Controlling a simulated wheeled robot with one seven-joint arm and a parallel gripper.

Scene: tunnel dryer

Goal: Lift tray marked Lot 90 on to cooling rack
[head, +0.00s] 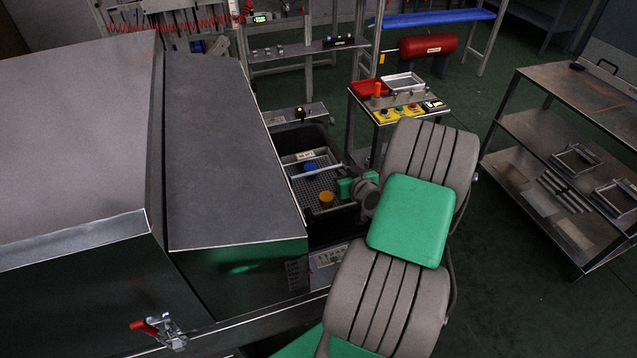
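A mesh tray (313,183) with a pale rim sits in the dark opening at the end of the dryer. A blue item and a yellow-orange item are in it. A pale bar crosses above it. I cannot read any Lot 90 mark. My gripper (347,188) is at the tray's right side, with a green part close to its rim. My wrist and arm hide the fingertips, so I cannot tell whether it is touching, open or shut. A metal shelf unit (527,128), possibly the cooling rack, stands at the right with frames and rods on its lower shelf.
The dryer's large metal housing (215,130) fills the left, with a red-handled clamp (160,328) at its front. A small stand (412,108) with coloured buttons and trays is behind my arm. A red cylinder (428,47) lies behind it. Green floor (510,290) is clear before the shelves.

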